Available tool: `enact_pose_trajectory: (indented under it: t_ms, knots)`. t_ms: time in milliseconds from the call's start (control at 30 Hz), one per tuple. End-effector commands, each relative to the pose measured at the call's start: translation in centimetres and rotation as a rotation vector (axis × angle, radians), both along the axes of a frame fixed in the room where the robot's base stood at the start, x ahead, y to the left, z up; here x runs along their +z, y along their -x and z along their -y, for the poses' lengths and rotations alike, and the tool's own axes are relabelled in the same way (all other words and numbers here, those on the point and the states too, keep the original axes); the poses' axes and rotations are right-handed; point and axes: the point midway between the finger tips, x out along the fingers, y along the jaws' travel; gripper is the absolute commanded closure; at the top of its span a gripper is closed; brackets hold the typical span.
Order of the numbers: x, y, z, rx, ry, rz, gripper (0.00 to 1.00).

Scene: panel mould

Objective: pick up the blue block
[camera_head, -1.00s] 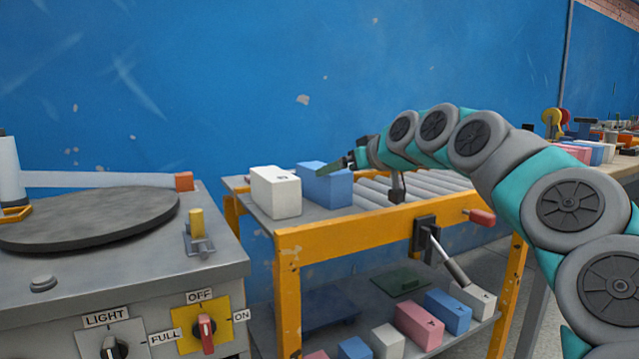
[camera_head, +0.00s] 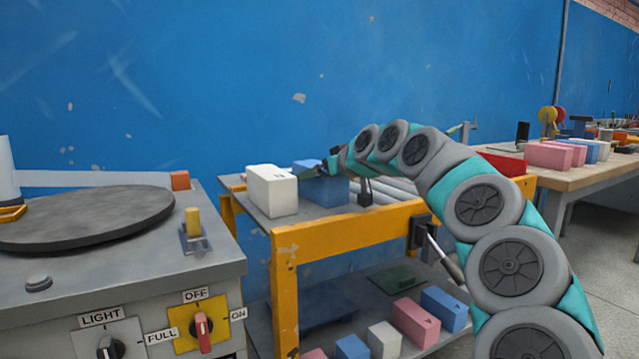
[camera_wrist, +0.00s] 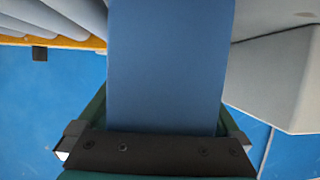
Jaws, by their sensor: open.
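The blue block (camera_head: 322,190) stands on the top of the yellow-framed roller cart, just right of a white block (camera_head: 272,190). It fills the middle of the wrist view (camera_wrist: 168,60). My gripper (camera_head: 332,165) is at the block's upper right side in the head view. In the wrist view my gripper (camera_wrist: 165,108) is open, with a green finger on each side of the block. I cannot tell whether the fingers touch it. The block's far end is out of the wrist view.
The white block (camera_wrist: 275,75) is close to the right finger. Rollers (camera_head: 400,189) lie right of the block. The cart's lower shelf holds several blocks, including blue ones (camera_head: 444,309). A grey machine (camera_head: 130,270) with a round plate stands left; a workbench (camera_head: 590,172) stands right.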

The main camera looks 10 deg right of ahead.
Motion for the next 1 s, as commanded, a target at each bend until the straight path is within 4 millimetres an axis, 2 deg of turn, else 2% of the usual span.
enact_pose_trajectory:
  t_ms: [67,900,1000]
  knots:
    - [-0.01,0.00,0.01,0.000,0.000,0.000,0.06]
    - [0.00,0.01,0.04,-0.001,0.000,0.000,1.00]
    - [0.00,0.01,0.04,-0.001,0.000,0.000,1.00]
